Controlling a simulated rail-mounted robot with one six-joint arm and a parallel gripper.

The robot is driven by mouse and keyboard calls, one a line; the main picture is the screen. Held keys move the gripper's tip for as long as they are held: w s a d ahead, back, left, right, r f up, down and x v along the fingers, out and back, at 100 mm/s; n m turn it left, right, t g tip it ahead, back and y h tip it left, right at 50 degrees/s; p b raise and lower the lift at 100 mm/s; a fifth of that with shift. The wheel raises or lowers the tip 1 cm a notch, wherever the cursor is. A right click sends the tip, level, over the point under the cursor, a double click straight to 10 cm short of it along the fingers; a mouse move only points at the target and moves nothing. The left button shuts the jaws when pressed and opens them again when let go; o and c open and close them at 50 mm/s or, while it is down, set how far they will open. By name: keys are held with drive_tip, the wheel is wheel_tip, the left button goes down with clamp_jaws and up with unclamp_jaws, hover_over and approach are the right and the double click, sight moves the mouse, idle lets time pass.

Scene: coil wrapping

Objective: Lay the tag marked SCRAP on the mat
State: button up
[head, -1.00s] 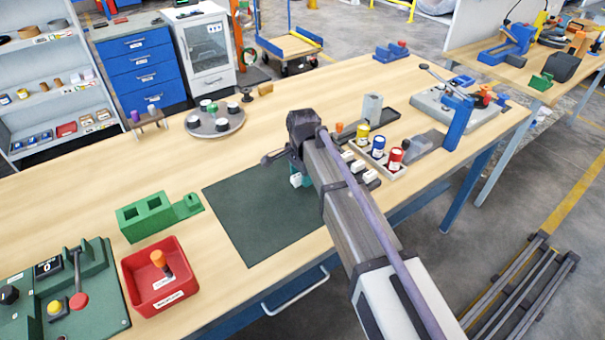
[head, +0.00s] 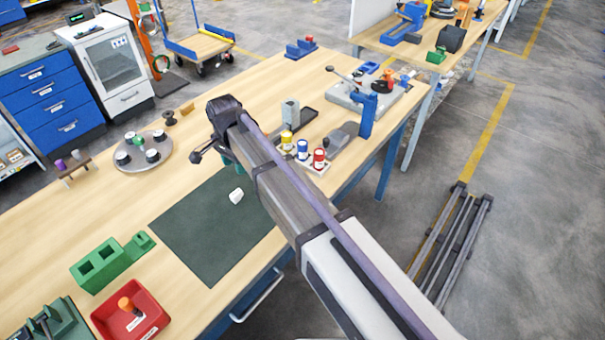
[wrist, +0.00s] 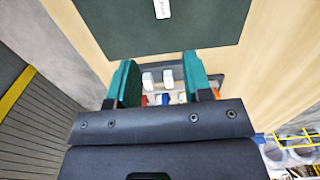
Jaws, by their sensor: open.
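The dark green mat (head: 200,245) lies on the bench. A white tag (head: 236,196) rests on it; it also shows at the top of the wrist view (wrist: 162,9), its lettering too small to read. My gripper (wrist: 161,72) has its two teal fingers spread apart with nothing held. In the head view my gripper (head: 229,157) is largely hidden by my arm, just beyond the mat's far edge. More white tags (wrist: 168,77) show between and beyond the fingers in the wrist view, and my arm hides them in the head view.
Yellow, blue and red (head: 320,158) cans stand right of my arm. A round grey tray (head: 140,152) with several spools is to the left. A green block (head: 100,262) and a red bin (head: 130,315) are at lower left. The bench between them is clear.

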drive_tip(key=s+d+n, duration=0.2)
drive_tip(key=s+d, duration=0.3)
drive_tip(key=d, duration=0.6)
drive_tip(key=s+d+n, duration=0.3)
drive_tip(key=s+d, duration=0.2)
drive_tip(key=d, duration=0.7)
drive_tip(key=s+d+n, duration=0.2)
drive_tip(key=s+d, duration=0.3)
drive_tip(key=d, duration=0.7)
drive_tip(key=shift+n, duration=0.4)
